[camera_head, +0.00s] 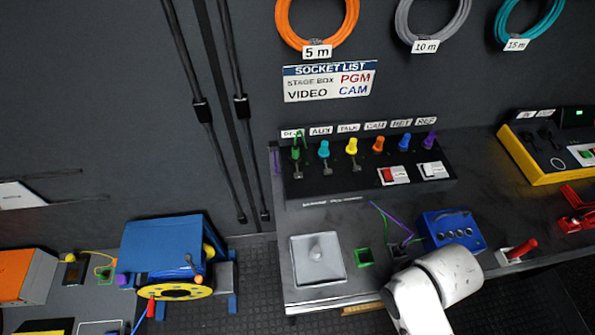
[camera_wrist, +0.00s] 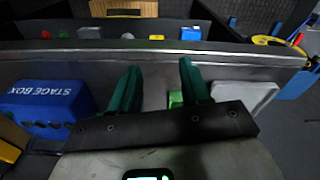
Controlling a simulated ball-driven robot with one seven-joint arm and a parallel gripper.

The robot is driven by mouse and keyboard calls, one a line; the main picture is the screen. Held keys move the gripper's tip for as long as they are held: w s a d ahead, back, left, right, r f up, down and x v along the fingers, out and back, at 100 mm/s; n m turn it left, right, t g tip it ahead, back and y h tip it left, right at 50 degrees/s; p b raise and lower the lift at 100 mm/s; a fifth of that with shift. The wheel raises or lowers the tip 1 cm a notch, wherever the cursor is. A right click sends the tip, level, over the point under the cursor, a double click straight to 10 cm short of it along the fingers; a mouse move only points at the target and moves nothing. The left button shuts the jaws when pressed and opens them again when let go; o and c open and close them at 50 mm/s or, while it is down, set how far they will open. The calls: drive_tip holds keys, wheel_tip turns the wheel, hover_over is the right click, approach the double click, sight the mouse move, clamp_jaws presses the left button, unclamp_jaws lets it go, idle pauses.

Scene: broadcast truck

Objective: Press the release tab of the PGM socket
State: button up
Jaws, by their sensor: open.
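The socket panel (camera_head: 365,170) stands at the back of the desk in the head view. Its leftmost socket, under a partly covered label (camera_head: 291,133) that seems to read PGM, holds a green plug (camera_head: 296,150). A small grey lever-like part (camera_head: 298,172) shows below this plug; I cannot tell for sure that it is the release tab. My gripper (camera_wrist: 160,65) is open and empty in the wrist view, with green fingers spread apart. In the head view my white arm reaches over the front of the desk, well in front of and right of the PGM socket. The panel does not show in the wrist view.
A blue stage box (camera_head: 452,230) sits beside my arm and also shows in the wrist view (camera_wrist: 48,98). A grey plate (camera_head: 317,258) and a green square holder (camera_head: 364,257) lie on the desk's front left. Neighbouring sockets hold coloured plugs, including cyan (camera_head: 323,149) and yellow (camera_head: 351,147).

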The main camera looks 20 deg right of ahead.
drive_tip(key=shift+c, duration=0.5)
clamp_jaws()
idle(1.4)
